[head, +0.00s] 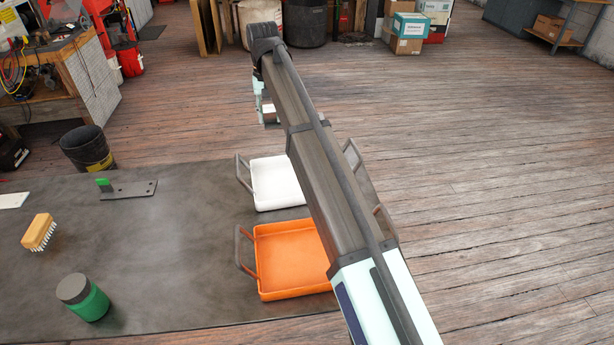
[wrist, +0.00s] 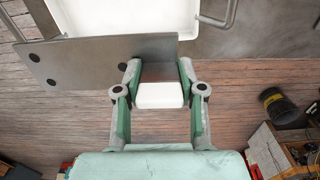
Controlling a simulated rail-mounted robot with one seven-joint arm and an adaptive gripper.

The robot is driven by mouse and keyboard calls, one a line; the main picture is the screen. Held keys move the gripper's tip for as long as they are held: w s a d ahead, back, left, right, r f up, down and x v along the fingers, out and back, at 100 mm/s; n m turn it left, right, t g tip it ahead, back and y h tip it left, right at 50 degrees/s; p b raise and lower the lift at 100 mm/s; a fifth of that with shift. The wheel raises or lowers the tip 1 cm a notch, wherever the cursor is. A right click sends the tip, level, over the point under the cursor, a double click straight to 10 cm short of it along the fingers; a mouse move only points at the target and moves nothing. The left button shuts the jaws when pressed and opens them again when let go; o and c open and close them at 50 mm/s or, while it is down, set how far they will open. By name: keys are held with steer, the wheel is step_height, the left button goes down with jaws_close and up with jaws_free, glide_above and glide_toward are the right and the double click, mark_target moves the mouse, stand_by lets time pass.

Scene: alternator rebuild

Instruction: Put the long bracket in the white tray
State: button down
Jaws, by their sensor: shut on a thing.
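My gripper (wrist: 158,76) is shut on the white block-like grip of the long bracket (wrist: 88,62), a flat grey plate with dark holes. In the wrist view the plate reaches out to the left of the fingers and overlaps the edge of the white tray (wrist: 130,14). In the head view my gripper (head: 268,112) hangs beyond the table's far edge, past the white tray (head: 275,184); the bracket is mostly hidden there. The tray looks empty where it shows, and my arm hides its right part.
An orange tray (head: 288,262) stands in front of the white one. A grey bracket with a green grip (head: 128,190), a wooden brush (head: 38,231) and a green jar (head: 83,298) are on the table's left. A black bin (head: 88,149) stands on the floor beyond the table.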

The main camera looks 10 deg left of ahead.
mark_target(275, 175)
step_height(275, 175, down, 20)
steer(key=p, duration=0.4)
steer(key=shift+r, duration=0.2)
stand_by(0.3)
steer(key=c, duration=0.7)
jaws_free()
steer(key=shift+f, duration=0.15)
step_height(275, 175, up, 12)
steer(key=b, duration=0.2)
